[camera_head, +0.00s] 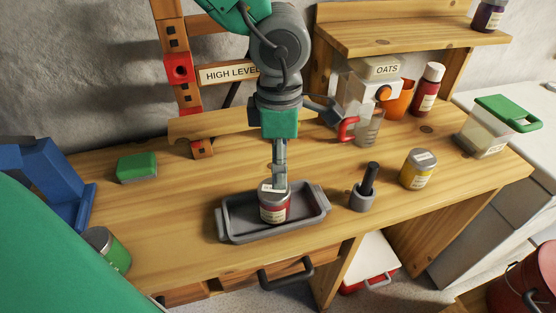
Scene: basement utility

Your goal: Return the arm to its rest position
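One of my arms reaches down from the top of the view, its green link entering from the upper left, so I take it as my left. Its gripper (280,181) points straight down, seen edge-on, with its tips at the lid of a red-labelled jar (275,208). I cannot tell whether the fingers touch or grip the jar. The jar stands upright in a grey tray (239,232) with raised handles, on the wooden workbench (165,230). My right gripper is not in view.
A mortar with pestle (363,196) and a yellow jar (418,169) stand right of the tray. A green sponge (137,167), green-labelled jar (106,248) and blue stand (50,180) are at left. An oats dispenser (380,88) and orange cup (398,100) stand behind.

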